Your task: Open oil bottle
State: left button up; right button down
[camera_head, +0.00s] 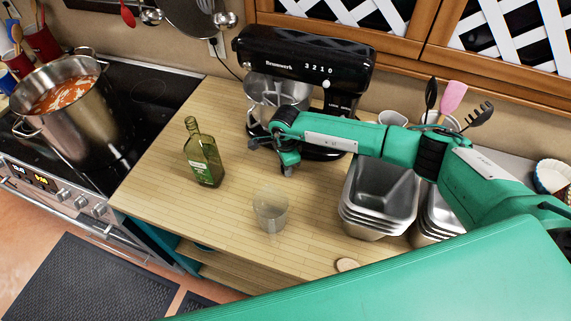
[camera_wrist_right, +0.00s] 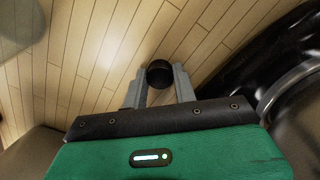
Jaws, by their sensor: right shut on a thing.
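The green glass oil bottle (camera_head: 204,158) stands upright on the wooden counter, left of the mixer; its neck top looks bare. My right gripper (camera_head: 270,157) is to the right of the bottle, apart from it, in front of the mixer. In the right wrist view, my right gripper (camera_wrist_right: 159,78) is shut on a small round black cap (camera_wrist_right: 159,73), above the wooden counter. The cap cannot be made out in the head view. My left gripper is not in view.
A clear glass (camera_head: 271,210) stands on the counter (camera_head: 150,190) in front of my right gripper. The black stand mixer (camera_head: 300,62) is behind it. Stacked metal pans (camera_head: 380,195) stand to the right. A pot (camera_head: 75,105) of red food is on the stove at left.

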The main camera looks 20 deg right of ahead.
jog(key=c, duration=1.1)
grip_release()
jog(key=shift+f, duration=0.1)
